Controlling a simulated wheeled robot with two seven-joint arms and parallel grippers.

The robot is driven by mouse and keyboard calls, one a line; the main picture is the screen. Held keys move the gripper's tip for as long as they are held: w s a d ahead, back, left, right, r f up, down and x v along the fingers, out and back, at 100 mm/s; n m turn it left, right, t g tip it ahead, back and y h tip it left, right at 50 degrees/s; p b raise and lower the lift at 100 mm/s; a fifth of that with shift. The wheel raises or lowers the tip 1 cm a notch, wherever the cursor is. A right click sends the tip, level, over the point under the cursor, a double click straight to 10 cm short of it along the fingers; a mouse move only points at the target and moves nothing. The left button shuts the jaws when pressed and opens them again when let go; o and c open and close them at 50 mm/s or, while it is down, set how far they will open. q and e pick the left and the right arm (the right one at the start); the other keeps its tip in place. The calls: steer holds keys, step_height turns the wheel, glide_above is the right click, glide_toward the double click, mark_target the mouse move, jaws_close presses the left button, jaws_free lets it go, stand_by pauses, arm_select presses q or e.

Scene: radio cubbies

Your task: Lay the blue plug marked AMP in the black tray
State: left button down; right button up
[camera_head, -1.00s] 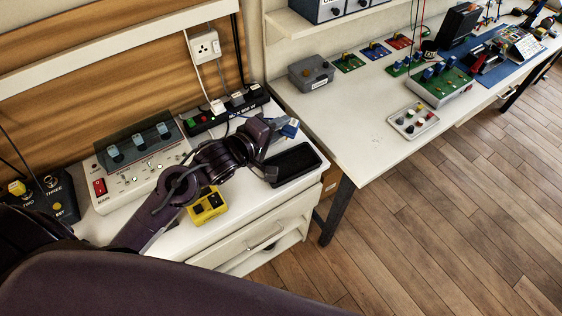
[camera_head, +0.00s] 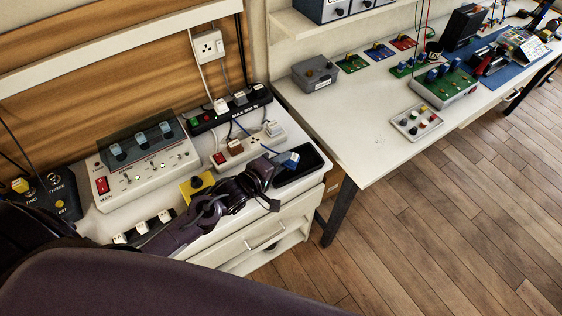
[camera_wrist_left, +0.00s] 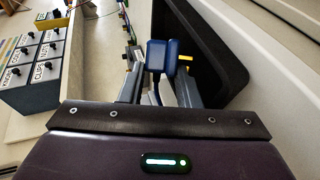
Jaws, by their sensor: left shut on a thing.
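The blue plug (camera_head: 290,159) is held by my left gripper (camera_head: 275,167) at the left part of the black tray (camera_head: 304,176). In the left wrist view the blue plug (camera_wrist_left: 155,54) sits between the fingers of my left gripper (camera_wrist_left: 157,82), with the dark tray (camera_wrist_left: 225,62) behind and to its right. The plug appears above the tray; I cannot tell whether it touches it. Its AMP marking is not readable here. My arm hides part of the tray's near left side. My right gripper is not in view.
A white power strip (camera_head: 252,146) with a red switch lies behind my gripper. A black power strip (camera_head: 230,111) is farther back. A switch panel (camera_head: 150,165) and a yellow box (camera_head: 197,186) stand to the left. The counter's edge runs just right of the tray.

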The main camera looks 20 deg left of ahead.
arm_select(q)
steer(key=c, duration=1.3)
jaws_free()
steer(key=shift+f, duration=0.1)
steer(key=shift+c, duration=0.2)
steer(key=shift+s, duration=0.15)
steer(key=v, duration=1)
steer(key=shift+a, duration=0.1)
steer(key=shift+v, duration=0.9)
